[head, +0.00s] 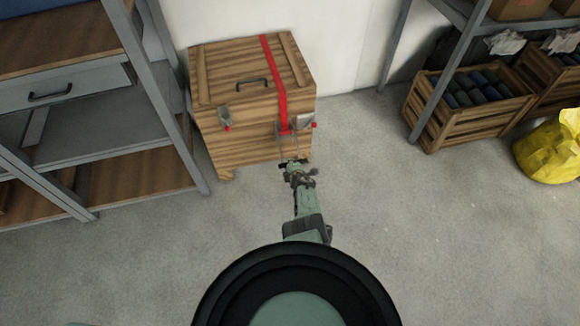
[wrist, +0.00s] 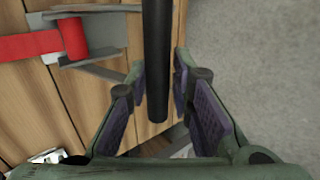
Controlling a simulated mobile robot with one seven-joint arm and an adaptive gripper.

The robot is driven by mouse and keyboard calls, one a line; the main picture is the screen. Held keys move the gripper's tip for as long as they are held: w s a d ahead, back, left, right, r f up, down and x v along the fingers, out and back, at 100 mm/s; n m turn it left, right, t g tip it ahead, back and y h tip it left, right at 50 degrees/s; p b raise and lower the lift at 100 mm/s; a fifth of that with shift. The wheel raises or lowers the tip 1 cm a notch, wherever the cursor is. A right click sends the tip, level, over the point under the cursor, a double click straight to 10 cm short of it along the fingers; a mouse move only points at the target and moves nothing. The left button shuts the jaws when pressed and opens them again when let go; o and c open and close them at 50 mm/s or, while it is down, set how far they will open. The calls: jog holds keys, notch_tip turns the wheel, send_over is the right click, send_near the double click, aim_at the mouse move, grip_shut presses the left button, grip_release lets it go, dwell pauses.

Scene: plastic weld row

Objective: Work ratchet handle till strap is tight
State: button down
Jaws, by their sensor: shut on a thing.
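A red strap (head: 273,70) runs over the lid of a wooden chest (head: 225,145) and down its front. It ends at a grey metal ratchet (head: 288,130) on the chest's front. In the wrist view the strap (wrist: 28,47) meets a red roll (wrist: 73,38) in the ratchet's metal frame (wrist: 100,10). The black ratchet handle (wrist: 157,55) stands between my fingers. My gripper (head: 292,163) is shut on the handle, low in front of the chest; it also shows in the wrist view (wrist: 158,92). Whether the strap has slack I cannot tell.
A metal shelf (head: 150,80) stands close on the left of the chest. On the right are a wooden crate (head: 460,115) with dark rolls and a yellow bag (head: 552,145). The grey floor (head: 400,230) in front is clear.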

jog(key=shift+w+a+r, duration=0.2)
jog(key=shift+w+r, duration=0.4)
jog(key=shift+r, duration=0.15)
jog(key=c, duration=1.5)
grip_release()
jog(key=shift+s+d+f, duration=0.1)
jog(key=shift+d, duration=0.1)
